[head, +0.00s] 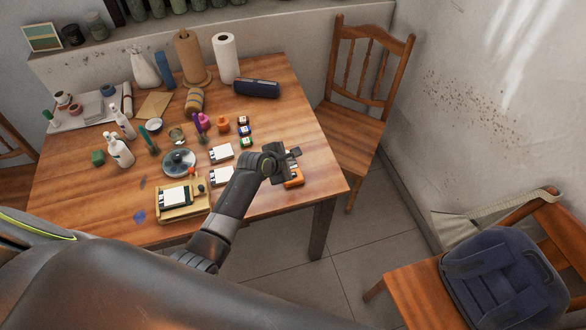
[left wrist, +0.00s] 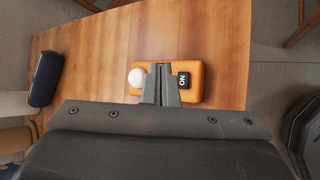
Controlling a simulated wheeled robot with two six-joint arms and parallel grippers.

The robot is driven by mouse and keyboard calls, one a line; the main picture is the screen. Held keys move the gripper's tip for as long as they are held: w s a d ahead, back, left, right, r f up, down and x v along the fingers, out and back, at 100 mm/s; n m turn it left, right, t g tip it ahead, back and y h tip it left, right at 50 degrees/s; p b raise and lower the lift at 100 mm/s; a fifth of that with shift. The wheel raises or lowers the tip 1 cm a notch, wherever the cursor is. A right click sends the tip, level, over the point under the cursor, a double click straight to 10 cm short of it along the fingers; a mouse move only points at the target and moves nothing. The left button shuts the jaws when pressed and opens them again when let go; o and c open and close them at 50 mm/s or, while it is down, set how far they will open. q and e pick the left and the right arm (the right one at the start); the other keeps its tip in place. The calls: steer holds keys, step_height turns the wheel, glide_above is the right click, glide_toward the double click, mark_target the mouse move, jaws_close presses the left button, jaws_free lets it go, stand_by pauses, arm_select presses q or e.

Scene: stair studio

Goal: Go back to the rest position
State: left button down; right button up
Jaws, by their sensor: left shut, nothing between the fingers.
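My left gripper (head: 291,155) is over the right front part of the wooden table (head: 262,204). In the left wrist view its two fingers (left wrist: 162,84) are together with nothing between them. Behind the fingertips in that view is an orange box (left wrist: 196,72) with a white round knob (left wrist: 137,77) and a small black label reading "NO" or "ON". In the head view the orange box (head: 294,182) is partly hidden by the gripper. I cannot tell whether the fingertips touch it. My right gripper is not in view.
White cards (head: 222,153), a wooden tray (head: 184,214), bottles (head: 119,150) and small blocks crowd the table left of my arm. A dark blue case (head: 256,88) lies at the back. A wooden chair (head: 350,126) stands against the table's right side; another chair holds a blue backpack (head: 502,275).

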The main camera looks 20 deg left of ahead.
arm_select(q)
steer(key=shift+r+p, duration=0.6)
steer(key=shift+r, duration=0.3)
steer(key=shift+f, duration=0.1)
